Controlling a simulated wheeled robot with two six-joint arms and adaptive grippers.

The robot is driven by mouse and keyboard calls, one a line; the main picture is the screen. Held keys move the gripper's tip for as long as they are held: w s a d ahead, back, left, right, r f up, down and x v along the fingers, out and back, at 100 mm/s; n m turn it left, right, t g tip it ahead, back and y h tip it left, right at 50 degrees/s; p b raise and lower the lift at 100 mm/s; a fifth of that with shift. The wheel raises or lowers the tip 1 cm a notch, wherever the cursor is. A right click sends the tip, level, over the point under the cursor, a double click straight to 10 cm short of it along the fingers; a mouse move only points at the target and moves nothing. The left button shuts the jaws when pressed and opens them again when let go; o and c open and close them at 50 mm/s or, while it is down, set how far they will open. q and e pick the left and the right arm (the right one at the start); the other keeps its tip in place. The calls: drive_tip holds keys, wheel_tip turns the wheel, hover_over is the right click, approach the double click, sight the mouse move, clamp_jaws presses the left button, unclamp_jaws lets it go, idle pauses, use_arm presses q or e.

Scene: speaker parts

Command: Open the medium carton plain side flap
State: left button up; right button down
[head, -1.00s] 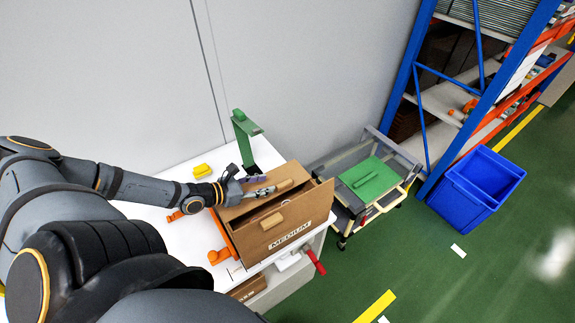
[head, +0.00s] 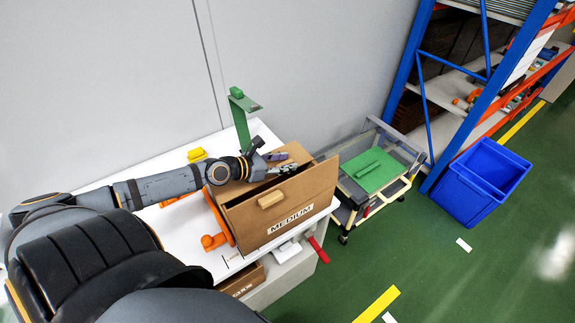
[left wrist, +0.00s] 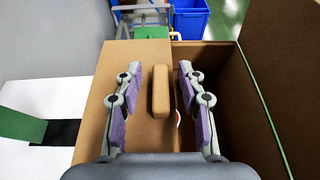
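The brown carton (head: 255,220) labelled MEDIUM stands on the white table in the head view. Its labelled front panel carries a tan block handle (head: 271,199). In the left wrist view, a brown flap (left wrist: 120,85) lies over the left part of the carton top, with another tan block handle (left wrist: 160,92); the right part is open to the inside. My left gripper (head: 283,162) is above the carton top. In the left wrist view, its purple-padded fingers (left wrist: 160,70) are spread on either side of this handle, with gaps showing. My right gripper is out of view.
A green stand (head: 241,125) and a yellow block (head: 197,154) are behind the carton. An orange fixture (head: 213,241) touches or nears its left side. A cart with a green top (head: 380,178) and a blue bin (head: 478,185) are to the right.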

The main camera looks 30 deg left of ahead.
use_arm(q)
drive_tip(key=shift+x, duration=0.8)
clamp_jaws()
